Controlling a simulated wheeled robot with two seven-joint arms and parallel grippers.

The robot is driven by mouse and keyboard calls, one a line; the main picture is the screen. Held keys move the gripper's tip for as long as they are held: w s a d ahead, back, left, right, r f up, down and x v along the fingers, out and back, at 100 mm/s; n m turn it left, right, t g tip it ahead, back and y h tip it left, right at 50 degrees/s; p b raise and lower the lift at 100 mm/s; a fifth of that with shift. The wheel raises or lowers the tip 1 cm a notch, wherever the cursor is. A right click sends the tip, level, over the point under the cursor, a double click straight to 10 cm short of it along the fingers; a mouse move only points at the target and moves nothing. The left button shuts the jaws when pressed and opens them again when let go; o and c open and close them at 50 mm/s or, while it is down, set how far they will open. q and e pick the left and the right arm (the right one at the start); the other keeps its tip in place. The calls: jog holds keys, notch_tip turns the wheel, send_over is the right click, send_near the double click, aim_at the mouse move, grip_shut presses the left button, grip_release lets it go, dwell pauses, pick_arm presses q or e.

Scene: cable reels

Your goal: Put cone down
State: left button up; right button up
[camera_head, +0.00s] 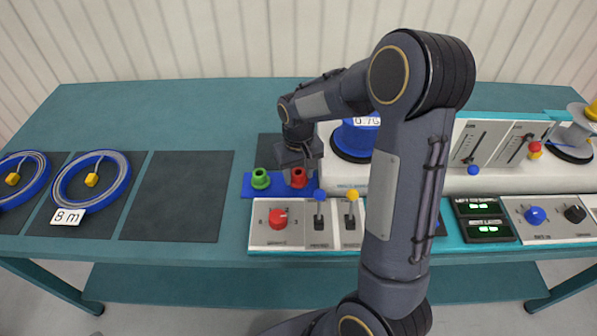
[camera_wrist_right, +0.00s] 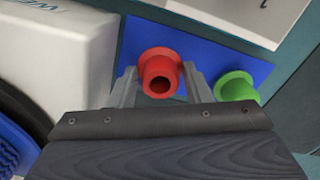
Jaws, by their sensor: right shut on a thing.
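The red cone (camera_head: 298,177) stands upright on a blue mat (camera_head: 248,192), beside the green cone (camera_head: 260,178). My right gripper (camera_head: 297,166) is above the red cone with its fingers around it. In the right wrist view, the red cone (camera_wrist_right: 160,74) sits between the two fingers (camera_wrist_right: 161,88), its hollow top toward the camera. The green cone (camera_wrist_right: 236,88) is just right of the fingers there, on the blue mat (camera_wrist_right: 205,62). Whether the red cone's base touches the mat is hard to tell. My left gripper is not in view.
A control panel (camera_head: 265,239) with a red knob and levers is just in front of the mat. A white machine with a blue reel (camera_head: 352,140) stands close on the right. A dark empty pad (camera_head: 180,196) and blue cable rings (camera_head: 92,205) lie to the left.

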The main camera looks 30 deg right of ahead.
jog(key=shift+f, duration=0.2)
jog(key=o, duration=1)
jog(key=shift+r, duration=0.15)
